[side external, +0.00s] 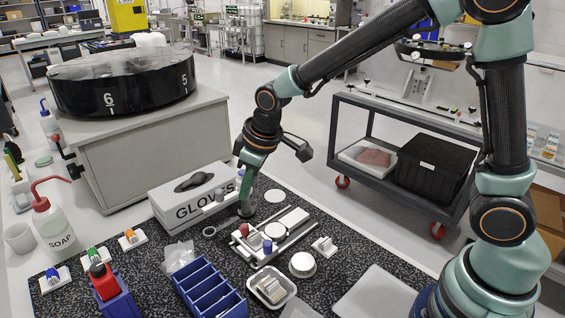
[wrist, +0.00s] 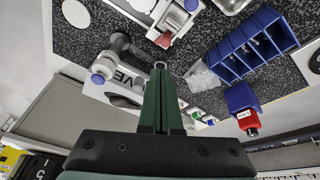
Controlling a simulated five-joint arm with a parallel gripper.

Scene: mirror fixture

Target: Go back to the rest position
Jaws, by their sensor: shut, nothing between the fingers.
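My gripper (side external: 246,192) points down over the speckled dark mat, between the glove box and the white fixture. In the wrist view its two green fingers (wrist: 160,72) lie together with nothing between them. The white mirror fixture (side external: 275,237) sits on the mat, with a red knob (side external: 244,229) and a blue knob (side external: 267,246). In the wrist view the fixture (wrist: 166,18) is beyond the fingertips, partly cut off by the top edge.
The GLOVES box (side external: 185,205) is close to my gripper's left. Blue bins (side external: 208,290), a white tray (side external: 271,287), a red-topped blue holder (side external: 104,283) and a soap bottle (side external: 52,222) stand nearer the front. A black carousel (side external: 125,85) is behind. The air above the mat is mostly free.

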